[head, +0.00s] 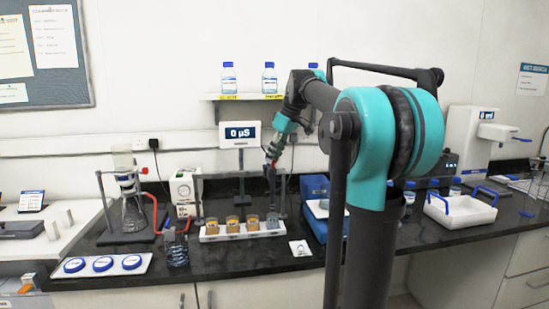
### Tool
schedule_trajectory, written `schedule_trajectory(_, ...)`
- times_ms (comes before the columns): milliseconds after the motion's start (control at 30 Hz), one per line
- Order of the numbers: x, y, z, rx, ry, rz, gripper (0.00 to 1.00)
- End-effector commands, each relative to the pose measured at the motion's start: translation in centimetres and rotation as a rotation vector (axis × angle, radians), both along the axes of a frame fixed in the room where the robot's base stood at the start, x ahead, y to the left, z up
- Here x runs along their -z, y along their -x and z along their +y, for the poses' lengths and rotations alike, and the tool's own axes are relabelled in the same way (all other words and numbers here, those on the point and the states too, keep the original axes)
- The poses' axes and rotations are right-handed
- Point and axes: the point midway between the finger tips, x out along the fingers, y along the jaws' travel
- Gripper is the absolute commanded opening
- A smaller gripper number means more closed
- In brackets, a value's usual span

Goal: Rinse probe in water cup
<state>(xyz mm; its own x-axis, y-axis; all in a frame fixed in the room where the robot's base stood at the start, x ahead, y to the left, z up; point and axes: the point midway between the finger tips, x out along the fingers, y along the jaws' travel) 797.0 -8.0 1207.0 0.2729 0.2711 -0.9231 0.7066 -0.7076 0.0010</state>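My gripper (271,160) is at the centre of the head view, pointing down above a white tray (240,236) of small cups. It appears shut on a slim dark probe (272,188) that hangs roughly upright. The probe's lower end is at the greyish water cup (272,223) at the right end of the tray. I cannot tell whether its tip is inside the cup or just above or behind it. Several amber-filled cups (232,225) stand in a row to its left. A meter display (240,134) behind reads 0 µS.
Blue-lidded dishes (103,264) are front left. A blue device (315,189) is close right of the tray; a white basin (460,212) is farther right. Bottles (229,78) stand on a shelf.

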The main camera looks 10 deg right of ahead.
Motion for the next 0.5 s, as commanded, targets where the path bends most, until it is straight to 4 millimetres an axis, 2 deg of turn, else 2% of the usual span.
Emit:
schedule_trajectory(33, 0.02, 0.02, -0.02, 0.0, 0.0, 0.0, 0.34)
schedule_trajectory(133, 0.04, 0.02, -0.01, 0.0, 0.001, 0.001, 0.44)
schedule_trajectory(500, -0.37, 0.18, -0.16, 0.0, 0.001, 0.002, 0.44)
